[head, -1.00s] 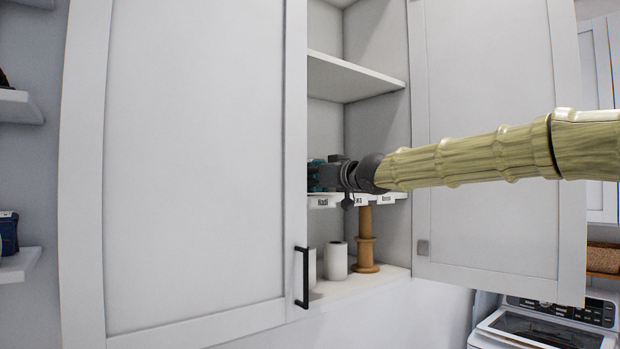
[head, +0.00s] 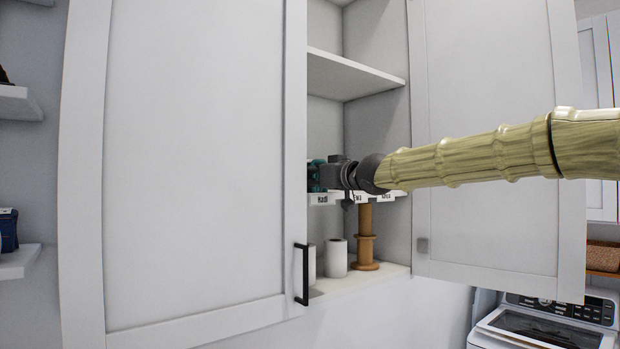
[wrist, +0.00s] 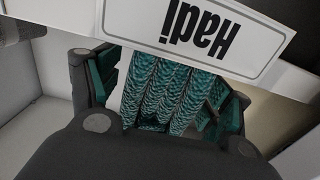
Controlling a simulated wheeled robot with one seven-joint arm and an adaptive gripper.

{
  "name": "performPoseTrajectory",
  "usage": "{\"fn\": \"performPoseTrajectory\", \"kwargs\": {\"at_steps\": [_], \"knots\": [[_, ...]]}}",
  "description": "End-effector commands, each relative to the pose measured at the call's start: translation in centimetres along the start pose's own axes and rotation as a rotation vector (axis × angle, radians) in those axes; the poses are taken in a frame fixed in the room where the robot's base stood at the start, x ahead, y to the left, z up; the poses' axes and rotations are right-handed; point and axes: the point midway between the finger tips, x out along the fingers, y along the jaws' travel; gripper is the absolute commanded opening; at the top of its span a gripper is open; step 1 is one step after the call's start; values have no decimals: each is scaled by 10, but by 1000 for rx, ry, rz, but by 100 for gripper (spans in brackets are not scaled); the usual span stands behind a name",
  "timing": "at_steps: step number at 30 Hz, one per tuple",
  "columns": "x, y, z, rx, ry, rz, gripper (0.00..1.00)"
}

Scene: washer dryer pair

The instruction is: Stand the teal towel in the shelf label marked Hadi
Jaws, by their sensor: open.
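The teal towel (wrist: 165,95) is a ribbed, folded bundle. In the wrist view it stands between the spread fingers of my gripper (wrist: 160,100), beside the white shelf edge bearing the Hadi label (wrist: 205,30), which appears upside down. My gripper is open, with a finger on each side of the towel; whether either touches it I cannot tell. In the head view my gripper (head: 318,177) reaches into the cabinet just above the Hadi label (head: 322,198). Teal shows there, but towel and fingers are hard to separate. The towel's base is hidden.
More labels (head: 386,196) line the same shelf edge. Below stand white rolls (head: 337,258) and a wooden spool-like stand (head: 366,240). An upper shelf (head: 350,75) is above. Cabinet doors (head: 195,160) flank the opening on the left and right (head: 490,140).

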Motion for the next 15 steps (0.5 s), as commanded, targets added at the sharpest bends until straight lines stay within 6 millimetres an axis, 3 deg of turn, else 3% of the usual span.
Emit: {"fn": "performPoseTrajectory", "kwargs": {"at_steps": [8,15], "knots": [[-28,1,-2,1,2,1,78],[-69,0,-2,0,3,0,78]]}}
